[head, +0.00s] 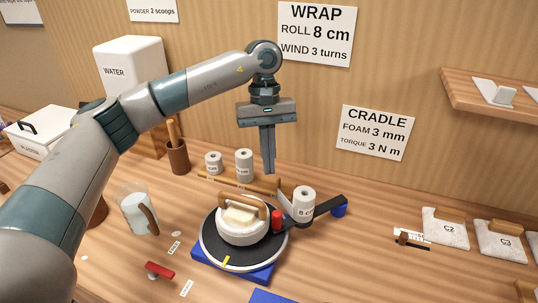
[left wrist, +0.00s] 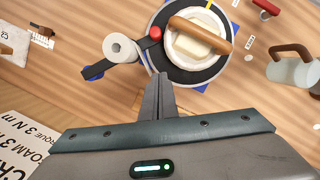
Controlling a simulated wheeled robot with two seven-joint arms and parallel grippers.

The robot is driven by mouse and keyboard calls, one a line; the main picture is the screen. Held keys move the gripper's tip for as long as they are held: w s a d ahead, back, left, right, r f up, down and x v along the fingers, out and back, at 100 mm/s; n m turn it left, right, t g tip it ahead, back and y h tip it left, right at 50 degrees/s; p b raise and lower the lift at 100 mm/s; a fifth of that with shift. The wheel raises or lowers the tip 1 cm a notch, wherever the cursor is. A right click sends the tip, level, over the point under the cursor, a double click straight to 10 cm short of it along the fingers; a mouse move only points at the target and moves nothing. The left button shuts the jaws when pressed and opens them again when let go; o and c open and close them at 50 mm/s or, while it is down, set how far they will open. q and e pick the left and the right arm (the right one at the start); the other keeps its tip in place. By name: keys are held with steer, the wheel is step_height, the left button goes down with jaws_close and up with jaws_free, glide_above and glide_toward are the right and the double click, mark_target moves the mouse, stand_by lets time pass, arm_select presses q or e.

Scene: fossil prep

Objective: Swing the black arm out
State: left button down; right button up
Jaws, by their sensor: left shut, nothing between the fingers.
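The black arm (head: 328,206) reaches out to the right from beside the round black turntable (head: 212,250). A blue piece (head: 340,210) is at its outer end. A white roll (head: 304,203) stands upright on it, and a red post (head: 277,219) stands between the roll and the turntable's white bowl (head: 243,232). The left wrist view also shows the black arm (left wrist: 96,70). My left gripper (head: 269,171) points down, shut and empty, above and behind the turntable and roll. In the left wrist view its fingertips (left wrist: 158,76) appear near the turntable's edge. My right gripper is in neither view.
A wooden handle arches over the bowl. Two rolls (head: 244,165) stand behind, near a wooden bar (head: 240,183). A glass jug (head: 138,215) and red-handled tool (head: 160,270) are at left. Bags (head: 446,228) lie at right. The table right of the blue end is fairly clear.

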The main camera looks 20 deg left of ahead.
arm_select(q)
steer(key=p+x, duration=0.3)
steer(key=x, duration=0.4)
steer(key=shift+s+d+p, duration=0.3)
steer(key=shift+s+p, duration=0.15)
steer(key=shift+s, duration=0.05)
steer(key=shift+s+d+p, duration=0.35)
steer(key=shift+s+p, duration=0.1)
steer(key=shift+s, duration=0.05)
steer(key=shift+s+d+p, duration=0.35)
steer(key=shift+s, duration=0.2)
steer(key=shift+s+d+f, duration=0.1)
steer(key=shift+s+f, duration=0.05)
steer(key=shift+s+d, duration=0.1)
